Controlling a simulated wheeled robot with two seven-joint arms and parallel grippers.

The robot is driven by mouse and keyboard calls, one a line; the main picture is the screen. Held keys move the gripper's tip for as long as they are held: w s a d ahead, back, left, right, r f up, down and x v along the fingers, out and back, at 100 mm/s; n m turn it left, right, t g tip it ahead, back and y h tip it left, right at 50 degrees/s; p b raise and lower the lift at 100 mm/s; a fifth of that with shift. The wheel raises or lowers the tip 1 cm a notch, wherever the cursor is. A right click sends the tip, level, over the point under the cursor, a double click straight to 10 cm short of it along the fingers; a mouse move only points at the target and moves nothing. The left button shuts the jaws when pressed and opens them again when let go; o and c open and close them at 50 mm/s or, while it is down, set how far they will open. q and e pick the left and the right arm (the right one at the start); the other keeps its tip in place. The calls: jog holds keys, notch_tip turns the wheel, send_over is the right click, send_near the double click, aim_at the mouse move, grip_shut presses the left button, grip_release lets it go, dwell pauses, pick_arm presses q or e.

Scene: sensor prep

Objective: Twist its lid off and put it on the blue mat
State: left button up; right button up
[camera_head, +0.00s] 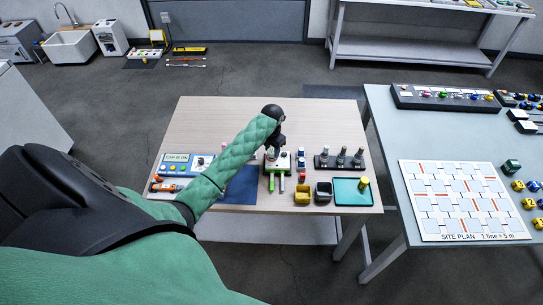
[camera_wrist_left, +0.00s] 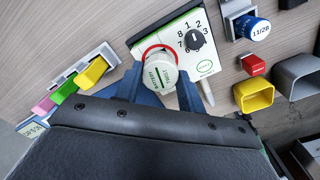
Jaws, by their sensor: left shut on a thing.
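My left gripper (camera_head: 271,151) reaches over the wooden table and points down at a white station. In the left wrist view its two blue-grey fingers (camera_wrist_left: 160,82) are shut on a round whitish lid (camera_wrist_left: 160,72) with a green label. A red ring (camera_wrist_left: 148,50) shows around the far side of the lid, on the white station panel (camera_wrist_left: 190,38) with a numbered dial. What is beneath the lid is hidden. The blue mat (camera_head: 240,188) lies left of the station, partly covered by my arm; its visible part is bare. My right gripper is not in view.
A yellow bin (camera_head: 303,195) and a dark bin (camera_head: 323,192) stand right of the station, beside a teal tray (camera_head: 350,194). Behind them is a dark rack (camera_head: 340,163) with several knobs. A light panel (camera_head: 180,163) with coloured items lies left of my forearm.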

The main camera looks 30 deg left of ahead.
aim_at(272, 151)
pick_arm(q)
jog(key=shift+r, duration=0.2)
jog(key=shift+r, duration=0.1)
dwell(0.4)
jog(key=shift+r, duration=1.4)
